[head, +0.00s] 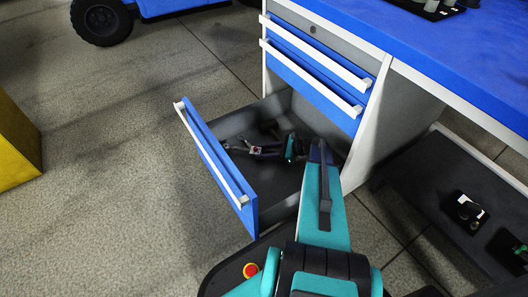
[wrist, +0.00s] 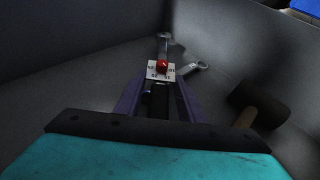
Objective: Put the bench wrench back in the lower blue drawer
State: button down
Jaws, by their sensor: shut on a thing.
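The lower blue drawer (head: 213,163) is pulled open, and its grey inside fills much of the wrist view (wrist: 75,95). My gripper (head: 268,150) is down inside the drawer. In the wrist view my gripper (wrist: 160,90) is shut on a dark, narrow thing that appears to be the bench wrench; a metal wrench end (wrist: 164,44) shows beyond the fingers. A white marked plate with a red piece (wrist: 162,68) hides the middle. A second metal wrench end (wrist: 193,68) shows just to the right. Whether the held wrench touches the drawer floor is unclear.
A dark-headed mallet with a wooden handle (wrist: 258,106) lies in the drawer at the right. Two closed blue drawers (head: 315,65) are above, under the blue bench top (head: 455,45). A dark lower shelf (head: 435,200) is at right. A yellow block (head: 15,145) stands far left.

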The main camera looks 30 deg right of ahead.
jog(key=c, duration=1.1)
grip_release()
jog(key=shift+f, duration=0.1)
